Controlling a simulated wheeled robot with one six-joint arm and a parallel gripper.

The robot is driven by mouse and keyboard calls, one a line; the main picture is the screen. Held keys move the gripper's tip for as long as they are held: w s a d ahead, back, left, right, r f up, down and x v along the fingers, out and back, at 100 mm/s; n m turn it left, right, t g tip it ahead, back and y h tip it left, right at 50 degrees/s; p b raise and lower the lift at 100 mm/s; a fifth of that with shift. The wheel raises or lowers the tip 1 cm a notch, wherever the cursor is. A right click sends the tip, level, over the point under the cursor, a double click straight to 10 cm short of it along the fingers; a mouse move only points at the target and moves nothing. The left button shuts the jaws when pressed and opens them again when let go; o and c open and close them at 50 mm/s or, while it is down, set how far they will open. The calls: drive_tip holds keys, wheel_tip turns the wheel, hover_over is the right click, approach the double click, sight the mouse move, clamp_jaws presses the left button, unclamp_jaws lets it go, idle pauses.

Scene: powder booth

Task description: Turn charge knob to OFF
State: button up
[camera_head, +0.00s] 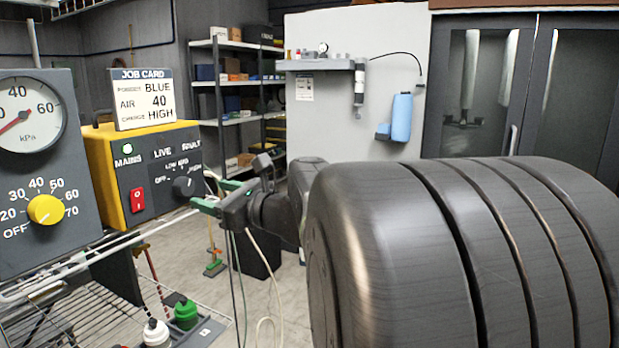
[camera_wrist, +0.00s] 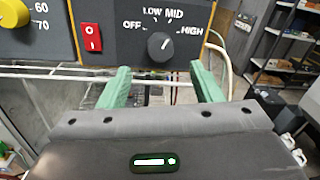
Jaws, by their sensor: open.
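The charge knob (camera_head: 184,186) is a dark round knob on the grey front panel of a yellow-sided unit (camera_head: 103,175). In the wrist view the knob (camera_wrist: 161,46) has OFF at its left, LOW and MID above, and HIGH at its right. Its white mark points up and right, towards the MID-to-HIGH side. My gripper (camera_head: 203,189) has green fingers and stands just in front of and right of the knob. In the wrist view my gripper (camera_wrist: 162,76) is open and empty, with its fingers spread below the knob and apart from it.
A red switch (camera_head: 138,200) is left of the knob. A grey gauge box with a yellow knob (camera_head: 46,209) stands further left. A job card (camera_head: 142,98) sits on the unit. A wire rack with bottles (camera_head: 186,313) is below. Shelves (camera_head: 235,85) stand behind.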

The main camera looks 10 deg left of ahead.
sight(188, 188)
drive_tip(key=p+x, duration=0.1)
drive_tip(key=x, duration=0.7)
drive_tip(key=shift+a+f+p, duration=0.1)
drive_tip(key=shift+a+p, duration=0.1)
drive_tip(key=shift+p, duration=0.1)
drive_tip(key=c, duration=1)
